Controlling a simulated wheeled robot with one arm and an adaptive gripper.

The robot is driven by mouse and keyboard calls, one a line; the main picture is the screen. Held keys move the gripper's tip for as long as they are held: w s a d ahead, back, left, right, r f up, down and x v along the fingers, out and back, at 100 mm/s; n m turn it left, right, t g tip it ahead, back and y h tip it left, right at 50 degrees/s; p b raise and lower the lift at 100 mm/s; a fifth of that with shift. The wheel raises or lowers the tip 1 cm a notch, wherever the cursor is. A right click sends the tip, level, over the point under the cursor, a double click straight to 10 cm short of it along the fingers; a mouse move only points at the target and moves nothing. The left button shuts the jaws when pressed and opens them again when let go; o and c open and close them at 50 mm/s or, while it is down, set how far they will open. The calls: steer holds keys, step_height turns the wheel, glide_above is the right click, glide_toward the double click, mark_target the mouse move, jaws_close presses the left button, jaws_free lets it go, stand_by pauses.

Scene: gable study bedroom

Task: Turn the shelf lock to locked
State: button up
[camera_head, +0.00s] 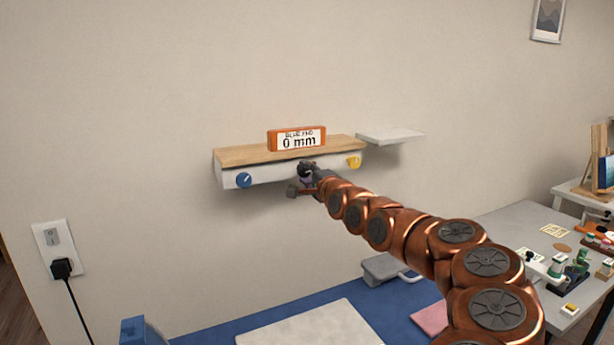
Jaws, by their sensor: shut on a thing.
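The shelf (245,155) is on the wall, with a wooden top and a white front. A blue knob (244,180) with a pale pointer mark is at the left of its front. A yellow knob (353,162) is at the right of the front. An orange-framed display (297,139) on top reads "0 mm", with a small line above it. My gripper (303,178) is at the middle of the shelf front, between the two knobs. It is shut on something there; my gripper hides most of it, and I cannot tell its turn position.
A small white shelf (392,136) is on the wall to the right. Below are a blue surface (245,328) with a pale board (310,325), a grey object (385,269) and a pink sheet (431,318). A desk with small items (570,262) is at right. A plug (63,267) sits in a wall socket at left.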

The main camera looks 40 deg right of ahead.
mark_target(306, 172)
stand_by(0.3)
steer(key=o, duration=1.1)
steer(key=shift+o, duration=0.2)
steer(key=shift+v, duration=2.15)
steer(key=v, duration=0.7)
steer(key=shift+s, duration=0.3)
steer(key=shift+a, duration=0.15)
